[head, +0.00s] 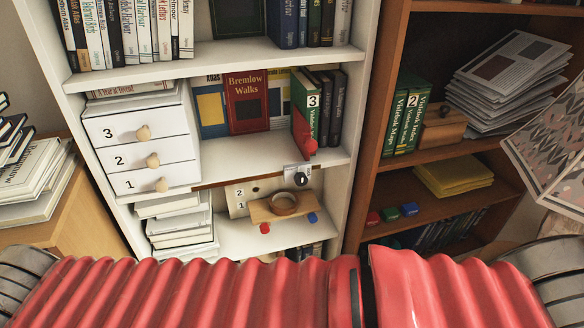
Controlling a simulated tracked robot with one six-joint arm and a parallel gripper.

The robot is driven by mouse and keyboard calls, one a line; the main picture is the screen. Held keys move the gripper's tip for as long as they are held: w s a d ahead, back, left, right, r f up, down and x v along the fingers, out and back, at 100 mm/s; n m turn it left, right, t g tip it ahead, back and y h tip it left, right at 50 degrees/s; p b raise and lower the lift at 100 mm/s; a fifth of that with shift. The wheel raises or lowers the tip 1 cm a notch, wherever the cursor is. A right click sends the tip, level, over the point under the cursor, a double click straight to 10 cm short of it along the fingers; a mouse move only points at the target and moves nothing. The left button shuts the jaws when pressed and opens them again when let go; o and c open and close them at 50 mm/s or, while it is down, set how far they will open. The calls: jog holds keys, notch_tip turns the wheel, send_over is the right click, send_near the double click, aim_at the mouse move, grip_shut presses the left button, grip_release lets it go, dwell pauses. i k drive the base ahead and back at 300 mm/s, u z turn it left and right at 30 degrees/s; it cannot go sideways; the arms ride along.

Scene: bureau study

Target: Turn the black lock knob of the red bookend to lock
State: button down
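The red bookend (308,143) stands on the middle shelf of the white bookcase, against the green book (304,101) numbered 3. Below it, at the shelf's front edge, is a small light metal plate (291,169). A round black knob (301,179) sits on the plate. The knob's markings and which way it is turned are too small to tell. My gripper is not in view. Red ribbed covers and grey ringed parts, which look like parts of my body, fill the bottom of the view.
White drawers (145,146) numbered 1 to 3 stand left of the bookend. Below the knob, a wooden ledge (262,212) carries a ring (284,203), with red and blue knobs beneath. The brown bookcase (384,100) is on the right. The middle shelf (250,160) has a clear front.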

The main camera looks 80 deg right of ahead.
aim_at(301, 180)
jog(key=k, duration=0.45)
jog(key=u, duration=0.15)
jog(key=i, duration=0.15)
jog(key=z, duration=2.9)
